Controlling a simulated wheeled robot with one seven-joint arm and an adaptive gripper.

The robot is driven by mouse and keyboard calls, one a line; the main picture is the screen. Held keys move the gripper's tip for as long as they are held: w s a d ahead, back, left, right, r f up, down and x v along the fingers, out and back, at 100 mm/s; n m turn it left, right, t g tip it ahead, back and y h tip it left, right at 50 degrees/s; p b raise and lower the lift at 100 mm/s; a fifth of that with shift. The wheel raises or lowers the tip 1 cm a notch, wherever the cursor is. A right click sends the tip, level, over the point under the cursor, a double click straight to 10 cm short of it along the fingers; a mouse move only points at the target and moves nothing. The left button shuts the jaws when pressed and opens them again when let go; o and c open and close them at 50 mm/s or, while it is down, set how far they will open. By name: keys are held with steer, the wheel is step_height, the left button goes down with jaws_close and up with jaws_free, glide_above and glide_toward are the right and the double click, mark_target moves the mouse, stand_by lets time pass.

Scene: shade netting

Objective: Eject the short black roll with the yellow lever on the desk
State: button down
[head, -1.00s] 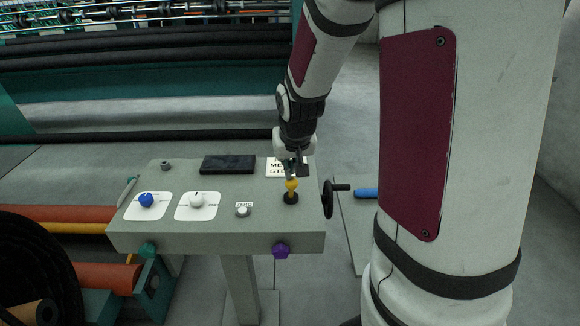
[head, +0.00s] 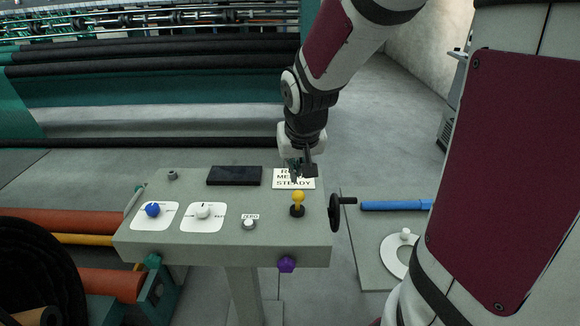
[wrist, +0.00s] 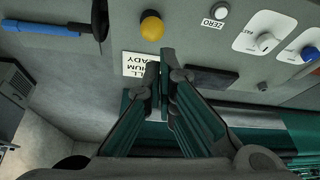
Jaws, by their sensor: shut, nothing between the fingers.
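The yellow lever (head: 298,198) stands about upright in its black base at the right front of the grey desk (head: 180,237). Its round yellow knob also shows in the wrist view (wrist: 152,26), beyond my fingertips. My gripper (head: 297,178) is shut and empty. It hangs behind the lever, over the white sign (head: 281,184), with a gap between fingertips and knob. In the wrist view its fingers (wrist: 160,70) are together and cover part of the sign. Long black rolls (head: 150,62) lie across the machine behind. I cannot make out a short black roll for certain.
A blue knob (head: 152,210), a white knob (head: 204,211), a zero button (head: 249,224) and a dark display (head: 234,175) sit on the desk. A black hand crank (head: 335,212) juts from its right side. A purple knob (head: 286,264) is on the front.

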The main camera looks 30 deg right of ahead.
steer(key=shift+s+a+r, duration=0.35)
steer(key=shift+s+r, duration=0.05)
steer(key=shift+s, duration=0.25)
steer(key=shift+s+a+r, duration=0.35)
steer(key=shift+s+r, duration=0.05)
steer(key=shift+s, duration=0.2)
steer(key=s+a+r+n+y, duration=0.1)
steer(key=s+a+r+n, duration=0.1)
steer(key=s+a+r, duration=0.2)
steer(key=s+a+r+n+y, duration=0.1)
steer(key=s+a+r, duration=0.4)
steer(key=s, duration=0.5)
steer(key=shift+s+a+n+t, duration=0.4)
steer(key=shift+a+n, duration=0.4)
steer(key=shift+a, duration=0.45)
steer(key=shift+a, duration=0.1)
stand_by(0.4)
